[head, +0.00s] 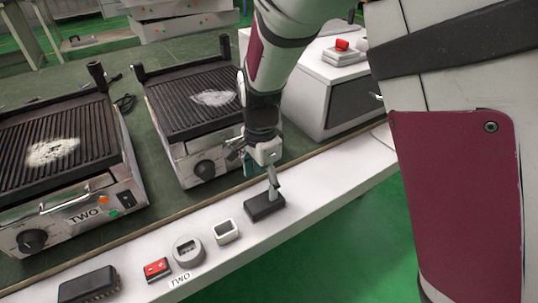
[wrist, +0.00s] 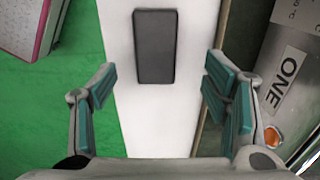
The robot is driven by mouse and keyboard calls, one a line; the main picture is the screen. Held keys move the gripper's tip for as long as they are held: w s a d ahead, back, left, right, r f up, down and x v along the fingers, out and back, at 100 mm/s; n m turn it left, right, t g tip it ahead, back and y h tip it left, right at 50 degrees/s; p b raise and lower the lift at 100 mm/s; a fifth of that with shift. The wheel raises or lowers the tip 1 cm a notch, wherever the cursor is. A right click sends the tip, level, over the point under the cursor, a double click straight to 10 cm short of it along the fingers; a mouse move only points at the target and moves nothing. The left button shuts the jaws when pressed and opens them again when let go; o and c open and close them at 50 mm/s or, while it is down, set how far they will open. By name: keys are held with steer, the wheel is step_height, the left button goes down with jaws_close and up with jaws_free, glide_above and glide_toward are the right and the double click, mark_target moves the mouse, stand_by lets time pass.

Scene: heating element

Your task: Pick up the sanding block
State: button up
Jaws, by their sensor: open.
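A dark, flat rectangular block (head: 264,207), which looks like the sanding block, lies on the white ledge in front of the grills. In the wrist view the same block (wrist: 155,47) lies lengthwise, between and beyond the two teal-padded fingers. My gripper (head: 261,176) is above the block in the head view, with one finger in front of part of it. In the wrist view my gripper (wrist: 160,82) is open and empty, its fingers spread wider than the block. I cannot tell the exact height gap.
A white square ring (head: 227,231), a grey round part (head: 188,251), a red switch (head: 157,269) and another black block (head: 89,286) stand along the ledge. Two ribbed grills (head: 195,98) (head: 60,142) stand behind. A grey-white box (head: 325,92) is at back right.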

mark_target(264, 200)
steer(key=shift+s+d+f+b, duration=0.1)
steer(key=shift+f+b, duration=0.85)
steer(key=shift+f, duration=1.05)
steer(key=shift+s+d+f+b, duration=0.1)
steer(key=shift+f+b, duration=0.8)
steer(key=shift+f, duration=1.05)
steer(key=shift+r, duration=0.1)
steer(key=c, duration=1.3)
